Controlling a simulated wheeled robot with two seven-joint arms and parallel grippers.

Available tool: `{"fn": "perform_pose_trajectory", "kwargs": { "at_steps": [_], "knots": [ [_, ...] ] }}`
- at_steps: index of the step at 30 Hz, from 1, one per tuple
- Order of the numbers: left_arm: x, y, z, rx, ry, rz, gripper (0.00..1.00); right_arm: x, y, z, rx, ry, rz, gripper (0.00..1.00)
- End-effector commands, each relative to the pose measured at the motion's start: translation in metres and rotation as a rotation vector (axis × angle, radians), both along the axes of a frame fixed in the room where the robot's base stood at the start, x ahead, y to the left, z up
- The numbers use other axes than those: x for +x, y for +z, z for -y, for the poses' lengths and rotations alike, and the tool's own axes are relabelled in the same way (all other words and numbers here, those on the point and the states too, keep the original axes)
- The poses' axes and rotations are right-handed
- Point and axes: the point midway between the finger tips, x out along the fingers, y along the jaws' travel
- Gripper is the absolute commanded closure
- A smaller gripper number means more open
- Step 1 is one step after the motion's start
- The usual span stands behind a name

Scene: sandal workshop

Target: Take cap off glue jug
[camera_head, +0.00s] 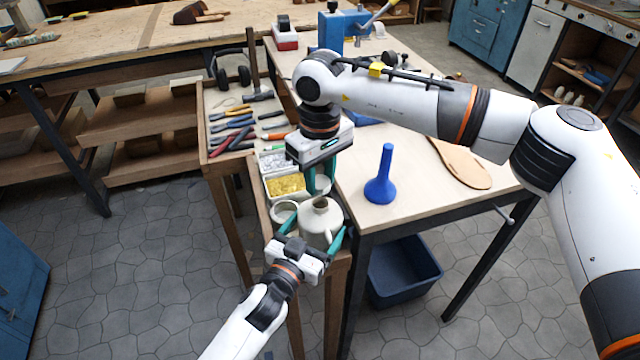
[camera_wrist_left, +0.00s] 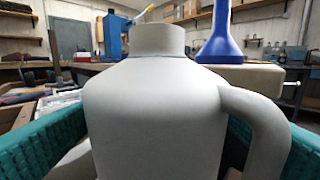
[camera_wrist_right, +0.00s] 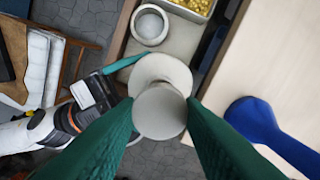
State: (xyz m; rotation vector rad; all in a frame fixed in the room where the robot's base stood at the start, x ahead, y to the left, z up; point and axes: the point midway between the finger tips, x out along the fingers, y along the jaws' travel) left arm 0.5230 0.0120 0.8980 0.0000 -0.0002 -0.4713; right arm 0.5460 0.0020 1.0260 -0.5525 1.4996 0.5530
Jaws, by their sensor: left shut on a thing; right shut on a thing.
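The pale grey glue jug (camera_head: 318,226) stands upright at the front end of the narrow side bench. Its neck (camera_wrist_left: 158,39) is bare, and a dark round opening shows on top in the head view. My left gripper (camera_head: 310,241) is shut around the jug body, a teal finger on each side. My right gripper (camera_head: 320,178) points down above the jug, shut on the pale round cap (camera_head: 322,184). The cap (camera_wrist_right: 160,112) is between the teal fingertips in the right wrist view, hiding part of the jug. The cap is apart from the neck.
A pale cup (camera_head: 284,211) stands left of the jug. Bins of yellow bits (camera_head: 286,185) and silvery bits (camera_head: 272,162) sit behind it. A blue funnel (camera_head: 381,184) stands on the table at right. Hand tools (camera_head: 235,130) lie further back.

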Motion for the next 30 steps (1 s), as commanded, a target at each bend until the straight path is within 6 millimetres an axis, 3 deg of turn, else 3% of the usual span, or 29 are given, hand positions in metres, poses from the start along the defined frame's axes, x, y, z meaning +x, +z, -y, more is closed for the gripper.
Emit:
{"fn": "perform_pose_trajectory", "kwargs": {
  "at_steps": [3, 8, 9, 11, 20, 23, 30],
  "knots": [
    [0.000, -0.002, 0.000, 0.000, 0.000, -0.004, 0.76, 0.000, 0.010, 0.000, -0.001, 0.000, -0.001, 0.93],
    [0.000, -0.002, 0.000, 0.000, 0.000, -0.004, 0.76, 0.000, 0.011, 0.000, -0.001, 0.000, -0.002, 0.93],
    [0.000, -0.002, 0.000, 0.000, 0.000, -0.004, 0.11, 0.000, 0.011, 0.000, -0.001, 0.000, -0.002, 0.93],
    [0.000, -0.002, 0.000, 0.000, 0.000, -0.004, 0.01, 0.000, 0.011, 0.000, -0.001, 0.000, -0.002, 0.93],
    [-0.003, -0.001, -0.002, 0.000, 0.000, -0.002, 0.00, 0.000, 0.010, 0.000, -0.001, 0.000, -0.002, 0.93],
    [-0.014, -0.002, -0.007, 0.000, 0.000, -0.003, 0.00, 0.000, 0.009, 0.000, -0.001, 0.000, -0.002, 0.93],
    [-0.059, -0.003, -0.029, 0.001, -0.001, -0.006, 0.00, 0.000, 0.004, 0.000, -0.001, 0.000, -0.001, 0.93]
  ]
}}
